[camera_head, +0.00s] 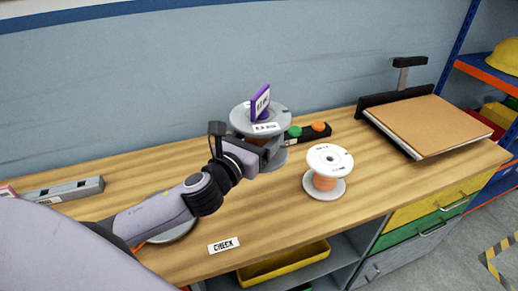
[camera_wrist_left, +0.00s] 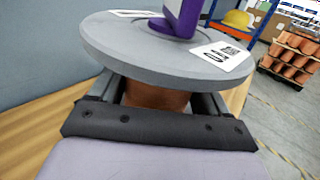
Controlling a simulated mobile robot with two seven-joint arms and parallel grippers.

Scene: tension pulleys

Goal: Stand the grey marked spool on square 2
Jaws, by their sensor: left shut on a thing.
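The grey spool (camera_head: 240,119) is upright at the middle of the bench, with a brown winding (camera_wrist_left: 150,96) between its flanges. Its upper flange (camera_wrist_left: 120,42) carries a white printed label. A purple piece with a white printed face (camera_head: 260,102) stands on top of that flange. My left gripper (camera_head: 262,149) is shut around the spool's middle, below the upper flange. The lower flange is partly hidden by the gripper, and I cannot tell whether it touches the bench. No square marked 2 can be made out. My right gripper is not in view.
A white spool with orange winding (camera_head: 326,181) stands close to the right. A black box with green and orange buttons (camera_head: 308,133) is behind. A brown board (camera_head: 428,125) lies at the right. A CHECK label (camera_head: 224,245) is in front. A grey disc (camera_head: 172,235) is partly under my arm.

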